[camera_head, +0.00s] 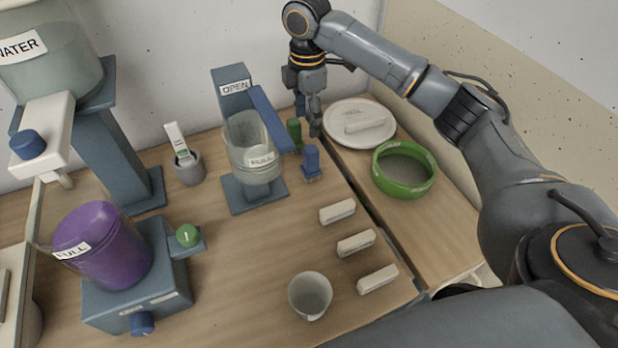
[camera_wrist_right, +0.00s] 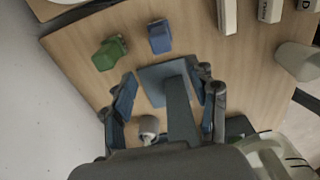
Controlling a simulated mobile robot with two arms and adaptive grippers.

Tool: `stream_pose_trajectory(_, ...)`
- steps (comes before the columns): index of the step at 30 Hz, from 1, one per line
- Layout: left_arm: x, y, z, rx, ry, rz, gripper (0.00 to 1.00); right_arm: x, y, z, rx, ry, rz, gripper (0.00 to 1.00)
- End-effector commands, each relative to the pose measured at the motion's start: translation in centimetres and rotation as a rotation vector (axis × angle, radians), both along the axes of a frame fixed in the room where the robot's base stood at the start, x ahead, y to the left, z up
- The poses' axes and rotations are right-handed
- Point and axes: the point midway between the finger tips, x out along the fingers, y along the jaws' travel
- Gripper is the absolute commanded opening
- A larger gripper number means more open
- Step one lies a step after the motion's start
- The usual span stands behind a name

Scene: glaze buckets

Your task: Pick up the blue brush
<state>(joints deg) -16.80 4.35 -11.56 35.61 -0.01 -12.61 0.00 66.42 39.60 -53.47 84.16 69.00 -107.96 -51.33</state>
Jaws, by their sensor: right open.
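The blue brush (camera_head: 312,161) stands upright on the wooden table, to the right of the OPEN stand. It also shows in the right wrist view (camera_wrist_right: 159,37), ahead of the fingertips and apart from them. A green brush (camera_head: 294,131) stands behind it, also visible in the right wrist view (camera_wrist_right: 108,53). My right gripper (camera_head: 314,122) is open and empty, pointing down behind the blue brush and beside the green one. Its two fingers show in the right wrist view (camera_wrist_right: 166,76) with nothing held between them. My left gripper is not in view.
The OPEN stand's clear bucket (camera_head: 250,150) is left of the brushes. Several white blocks (camera_head: 338,211) and a cup (camera_head: 310,296) lie toward the front. A white plate (camera_head: 343,138) and green ring (camera_head: 405,170) are right. A purple FULL bucket (camera_head: 103,245) stands left.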

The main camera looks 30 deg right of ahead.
Motion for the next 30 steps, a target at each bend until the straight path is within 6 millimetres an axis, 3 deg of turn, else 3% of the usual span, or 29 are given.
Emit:
stream_pose_trajectory(2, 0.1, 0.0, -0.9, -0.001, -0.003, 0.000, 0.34, 0.0, 0.0, -1.0, 0.000, -0.001, 0.000, 0.58)
stream_pose_trajectory(7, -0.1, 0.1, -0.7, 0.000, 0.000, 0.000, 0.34, 0.0, 0.0, -3.0, -0.001, 0.002, -0.001, 0.58)
stream_pose_trajectory(15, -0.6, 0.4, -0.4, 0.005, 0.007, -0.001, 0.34, -0.1, -0.1, -8.0, -0.001, 0.002, 0.000, 0.58)
stream_pose_trajectory(23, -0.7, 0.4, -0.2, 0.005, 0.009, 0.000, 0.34, -0.1, -0.3, -10.0, -0.001, 0.002, -0.001, 0.58)
stream_pose_trajectory(30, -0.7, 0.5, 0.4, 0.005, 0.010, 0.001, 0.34, -0.4, -0.8, -13.5, -0.001, 0.002, 0.000, 0.58)
